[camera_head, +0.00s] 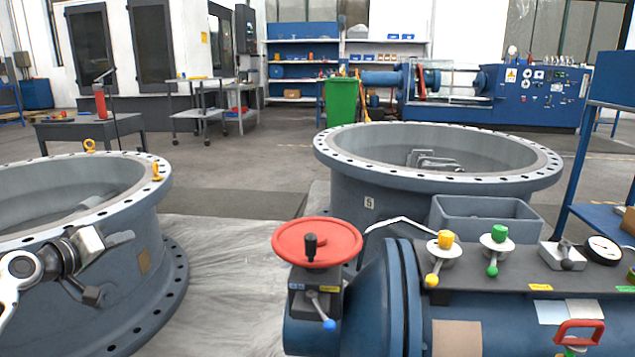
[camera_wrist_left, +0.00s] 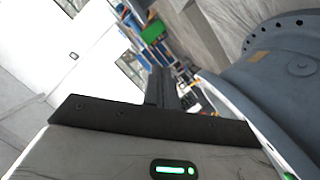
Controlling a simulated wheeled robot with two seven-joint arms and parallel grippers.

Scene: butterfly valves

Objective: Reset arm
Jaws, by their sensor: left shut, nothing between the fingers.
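My left arm comes in from the left edge in the head view, with its gripper (camera_head: 120,238) in front of the left grey flanged valve body (camera_head: 150,225). The gripper is small there, and I cannot tell whether it touches the valve body. In the left wrist view, the dark fingers of the left gripper (camera_wrist_left: 161,88) are together, with nothing between them. The grey flanged body also shows at the right of that view (camera_wrist_left: 285,75). My right gripper is in neither view.
A blue valve rig with a red handwheel (camera_head: 317,243), yellow knob (camera_head: 445,239) and green knob (camera_head: 499,233) fills the front right. A second flanged ring (camera_head: 350,180) stands behind it. A grey table (camera_head: 75,126) and green bin (camera_head: 341,101) stand farther back. Floor between the valve bodies is clear.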

